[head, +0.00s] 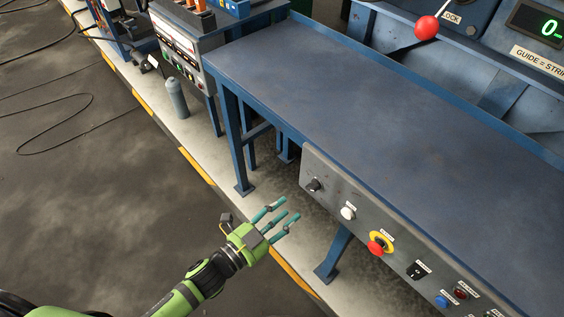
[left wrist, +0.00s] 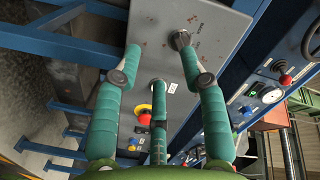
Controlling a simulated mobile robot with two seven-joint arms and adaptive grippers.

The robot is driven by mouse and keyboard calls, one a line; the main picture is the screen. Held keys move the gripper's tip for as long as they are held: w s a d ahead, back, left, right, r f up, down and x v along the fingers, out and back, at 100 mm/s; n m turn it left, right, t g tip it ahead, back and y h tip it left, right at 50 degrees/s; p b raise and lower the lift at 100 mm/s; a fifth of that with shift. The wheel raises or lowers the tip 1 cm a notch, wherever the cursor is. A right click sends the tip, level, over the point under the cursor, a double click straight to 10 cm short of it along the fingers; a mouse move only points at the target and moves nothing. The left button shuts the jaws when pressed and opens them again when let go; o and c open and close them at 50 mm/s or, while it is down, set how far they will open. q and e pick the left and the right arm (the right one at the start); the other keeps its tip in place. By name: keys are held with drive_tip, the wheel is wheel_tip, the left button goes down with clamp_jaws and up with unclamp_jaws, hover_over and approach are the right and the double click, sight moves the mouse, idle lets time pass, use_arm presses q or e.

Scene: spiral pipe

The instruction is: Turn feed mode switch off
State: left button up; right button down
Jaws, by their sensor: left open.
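The grey control panel (head: 330,200) runs along the front edge of the blue table. At its left end is a dark rotary knob (head: 314,185), then a white button, a red emergency stop on yellow (head: 380,243) and a black switch (head: 416,270). Their labels are too small to read, so I cannot tell which is the feed mode switch. My left gripper (head: 285,212) is open and empty, with teal fingers spread just short of the panel's left end. In the left wrist view, one fingertip of the gripper (left wrist: 157,62) overlaps the rotary knob (left wrist: 181,39); contact cannot be told.
The blue tabletop (head: 380,110) is bare. A red ball-topped lever (head: 426,27) stands behind it. Blue table legs (head: 235,150) stand below and left of the panel. A grey cylinder (head: 177,98) stands on the floor. Cables lie on the open floor at left.

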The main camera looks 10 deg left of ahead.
sight(315, 187)
use_arm(q)
drive_tip(key=w+d+r+p, duration=0.1)
drive_tip(key=w+d+r, duration=0.1)
drive_tip(key=w+d, duration=0.3)
drive_tip(key=shift+d+r+m+h, duration=0.25)
drive_tip(key=shift+r+m+h, duration=0.1)
drive_tip(key=shift+m+h, duration=0.05)
clamp_jaws()
use_arm(e)
drive_tip(key=shift+s+d+r, duration=0.3)
drive_tip(key=shift+s+r, duration=0.3)
drive_tip(key=shift+s, duration=0.05)
